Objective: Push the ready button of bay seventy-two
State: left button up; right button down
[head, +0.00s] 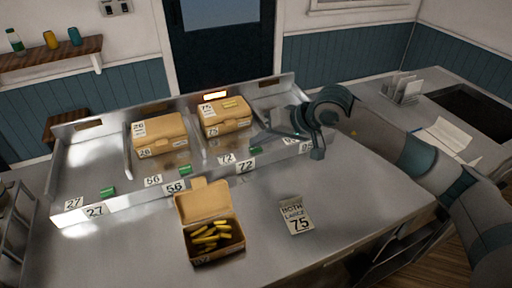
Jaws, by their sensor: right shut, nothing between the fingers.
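The bay shelf (125,208) is a metal rack with several bays and number labels on its front edge. Bay seventy-two has a 72 label (245,166) with a green ready button (255,151) just above and to its right. A closed tan box (225,119) labelled 75 sits in that bay, with a lit lamp (215,95) behind it. My right gripper (292,133) is shut and empty over the rightmost bay, to the right of the button and apart from it. It partly hides that bay's label. My left gripper is out of view.
Green buttons also mark bay 56 (186,169) and bay 27 (107,191). A closed box (159,136) labelled 26 sits in bay 56. On the counter in front are an open box of yellow pieces (208,232) and a card (296,215) reading 75.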

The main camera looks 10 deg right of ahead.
aim_at(260, 150)
jog(key=shift+r, duration=0.8)
jog(key=shift+r, duration=0.1)
jog(key=shift+r, duration=2.9)
